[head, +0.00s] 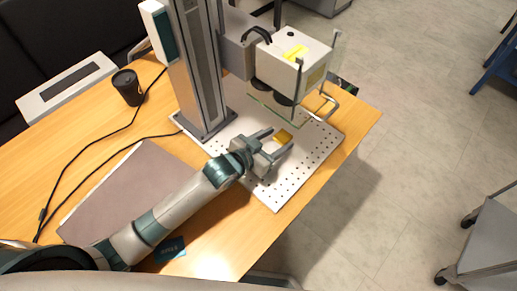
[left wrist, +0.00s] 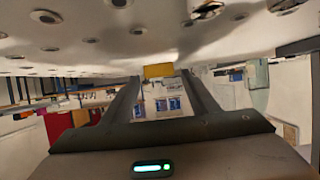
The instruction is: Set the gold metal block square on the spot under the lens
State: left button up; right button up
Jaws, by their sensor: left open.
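The gold metal block (head: 284,136) lies on the white perforated plate (head: 273,198), in front of and below the laser head (head: 290,65). It also shows in the left wrist view (left wrist: 158,71) at the fingertips. My left gripper (head: 281,139) is open, reaching in low over the plate from the left, with one finger on each side of the block's near part. I cannot tell whether either finger touches it. In the left wrist view the gripper (left wrist: 160,82) has a clear gap between its fingers. The spot under the lens cannot be made out. My right gripper is not in view.
The laser column (head: 195,70) stands at the plate's back left, and the head overhangs the plate. A bent metal bracket (head: 327,105) is at the right. A black cup (head: 128,87), cables and a grey mat (head: 135,190) lie left. The plate's front is clear.

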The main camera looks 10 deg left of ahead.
pick_arm(q)
jog(key=b+v, duration=0.1)
jog(key=v, duration=0.9)
jog(key=shift+s, duration=0.1)
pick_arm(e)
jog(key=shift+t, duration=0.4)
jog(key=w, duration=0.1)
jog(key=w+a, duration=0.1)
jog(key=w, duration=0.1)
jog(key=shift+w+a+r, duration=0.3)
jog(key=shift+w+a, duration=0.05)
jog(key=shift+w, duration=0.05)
pick_arm(q)
jog(key=shift+f, duration=0.1)
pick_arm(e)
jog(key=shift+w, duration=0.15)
